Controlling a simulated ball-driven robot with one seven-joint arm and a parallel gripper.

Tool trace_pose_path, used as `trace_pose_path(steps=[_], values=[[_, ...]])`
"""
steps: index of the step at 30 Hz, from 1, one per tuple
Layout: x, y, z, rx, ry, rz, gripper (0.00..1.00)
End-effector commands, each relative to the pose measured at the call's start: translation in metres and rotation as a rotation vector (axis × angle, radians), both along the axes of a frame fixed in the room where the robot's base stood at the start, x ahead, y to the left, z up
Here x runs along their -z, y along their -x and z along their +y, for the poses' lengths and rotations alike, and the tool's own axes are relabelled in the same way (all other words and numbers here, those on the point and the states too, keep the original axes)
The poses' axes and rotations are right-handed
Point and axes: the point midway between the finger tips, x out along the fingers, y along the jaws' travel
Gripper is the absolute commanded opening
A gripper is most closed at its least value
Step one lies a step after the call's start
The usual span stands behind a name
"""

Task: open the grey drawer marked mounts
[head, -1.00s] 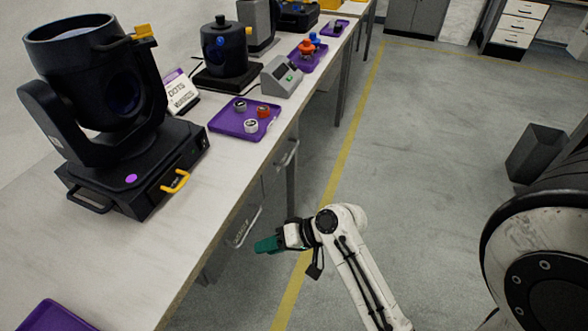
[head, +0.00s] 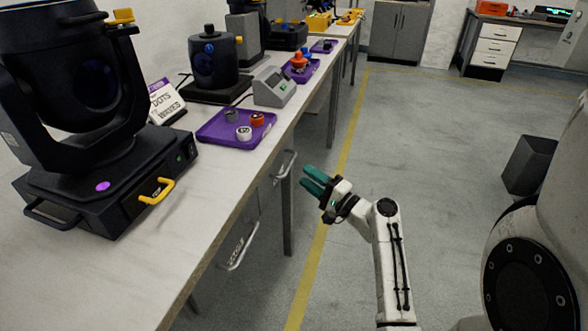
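Under the bench, two grey drawer fronts show at a steep angle, each with a pale bar handle. The nearer handle (head: 238,252) is low and has a small label beside it that I cannot read. The farther handle (head: 286,165) is near a bench leg. I cannot tell which drawer is marked mounts. Both look shut. My gripper (head: 314,181) has teal fingers that stand apart, with nothing between them. It is to the right of the farther handle, clear of the bench, over the floor.
The bench (head: 180,235) carries a large black moving-head light (head: 95,165) and a purple tray (head: 212,132) with several tape rolls. A grey box with a screen (head: 273,88) stands behind. Open floor lies right of the bench; a dark bin (head: 528,165) stands farther right.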

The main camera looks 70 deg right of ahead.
Motion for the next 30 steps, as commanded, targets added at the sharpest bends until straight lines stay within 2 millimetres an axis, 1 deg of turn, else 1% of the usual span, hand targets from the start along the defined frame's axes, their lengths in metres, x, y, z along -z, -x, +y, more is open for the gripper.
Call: trace_pose_path(steps=[1, 3, 9, 15, 23, 30], values=[[-0.002, -0.01, -0.003, -0.002, 0.002, -0.001, 0.38], [-0.004, -0.021, -0.007, -0.002, 0.0, 0.0, 0.38], [-0.008, -0.046, -0.015, -0.001, 0.001, 0.0, 0.38], [-0.01, -0.056, -0.018, 0.0, 0.0, 0.001, 0.38], [-0.01, -0.057, -0.018, -0.001, 0.0, 0.001, 0.38], [-0.01, -0.057, -0.018, -0.001, 0.0, 0.001, 0.15]])
